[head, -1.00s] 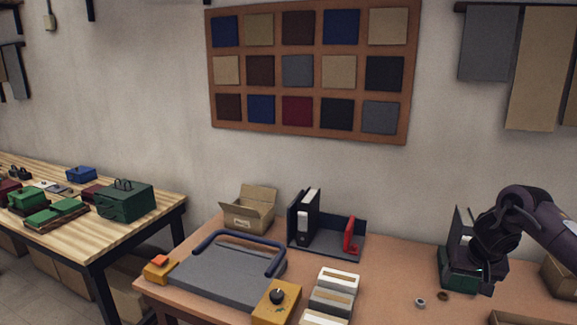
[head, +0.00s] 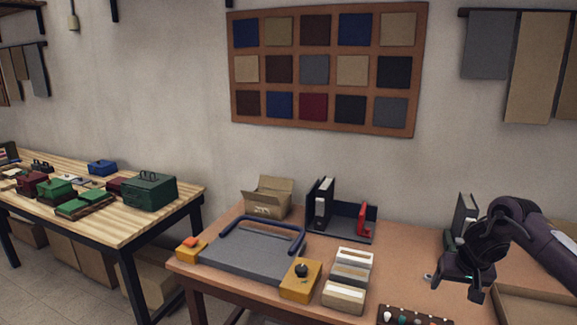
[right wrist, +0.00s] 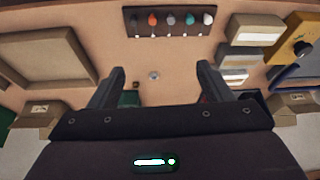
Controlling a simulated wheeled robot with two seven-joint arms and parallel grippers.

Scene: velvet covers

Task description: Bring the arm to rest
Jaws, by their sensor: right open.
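My right gripper (head: 457,286) is at the right of the head view, above the right part of the brown table (head: 405,262). In the right wrist view its two fingers (right wrist: 160,82) stand wide apart, with only tabletop and a small ring (right wrist: 154,75) showing between them. The gripper is open and holds nothing. My left gripper is not in either view.
A grey press-like board (head: 245,252) with yellow corner blocks, stacked boxes (head: 349,280), a binder holder (head: 340,218) and an open carton (head: 268,198) stand on the table. A rack of coloured knobs (right wrist: 170,20) and a tray (right wrist: 45,60) lie near the gripper.

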